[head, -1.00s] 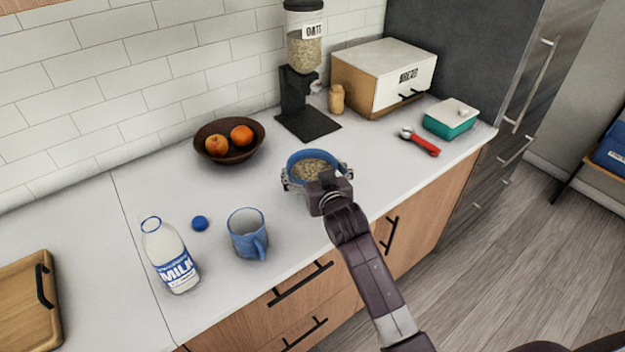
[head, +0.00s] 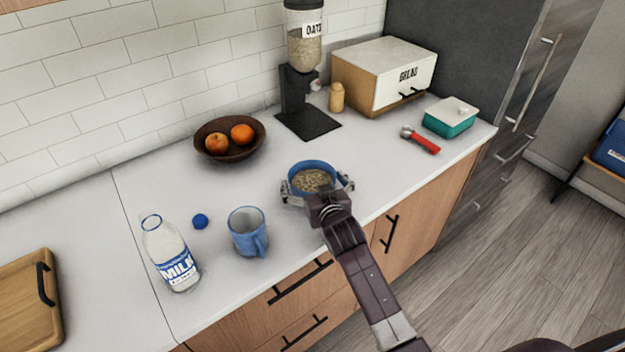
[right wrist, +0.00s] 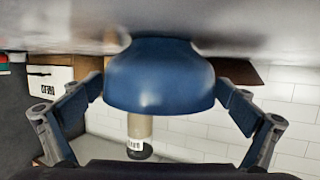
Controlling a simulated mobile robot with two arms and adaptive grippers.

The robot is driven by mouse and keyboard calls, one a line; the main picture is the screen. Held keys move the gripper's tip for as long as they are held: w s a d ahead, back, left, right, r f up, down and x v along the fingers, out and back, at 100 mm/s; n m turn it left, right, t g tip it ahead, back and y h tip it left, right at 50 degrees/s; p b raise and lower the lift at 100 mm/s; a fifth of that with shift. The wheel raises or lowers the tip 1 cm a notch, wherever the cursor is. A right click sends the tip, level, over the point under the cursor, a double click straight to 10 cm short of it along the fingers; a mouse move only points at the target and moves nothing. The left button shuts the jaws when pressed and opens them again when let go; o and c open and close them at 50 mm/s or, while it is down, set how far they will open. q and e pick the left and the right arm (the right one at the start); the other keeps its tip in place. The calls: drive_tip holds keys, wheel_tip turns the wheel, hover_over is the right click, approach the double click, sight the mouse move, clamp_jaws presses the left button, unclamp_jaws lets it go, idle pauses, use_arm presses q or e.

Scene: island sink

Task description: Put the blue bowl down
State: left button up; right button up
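The blue bowl (head: 297,190), filled with oats, sits upright on the white counter near its front edge. In the right wrist view, which is upside down, the bowl (right wrist: 158,80) has its foot against the counter surface. My right gripper (head: 317,184) reaches in from the front, with one finger on each side of the bowl. The fingers are spread, and in the right wrist view the gripper's pads (right wrist: 160,98) slant away from the bowl's sides. Any slight contact near the pad tips is hard to tell. My left gripper is not in view.
A blue mug (head: 247,232), a blue cap (head: 200,221) and a milk bottle (head: 171,254) stand to the left. A fruit bowl (head: 230,151) and an oats dispenser (head: 306,115) are behind. A red-handled tool (head: 422,141) lies right.

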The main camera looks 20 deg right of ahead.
drive_tip(key=shift+r, duration=0.1)
drive_tip(key=shift+r, duration=0.15)
drive_tip(key=shift+s, duration=0.35)
drive_tip(key=b+v, duration=0.1)
drive_tip(key=v, duration=1)
drive_tip(key=shift+s+r, duration=0.1)
drive_tip(key=shift+s, duration=0.05)
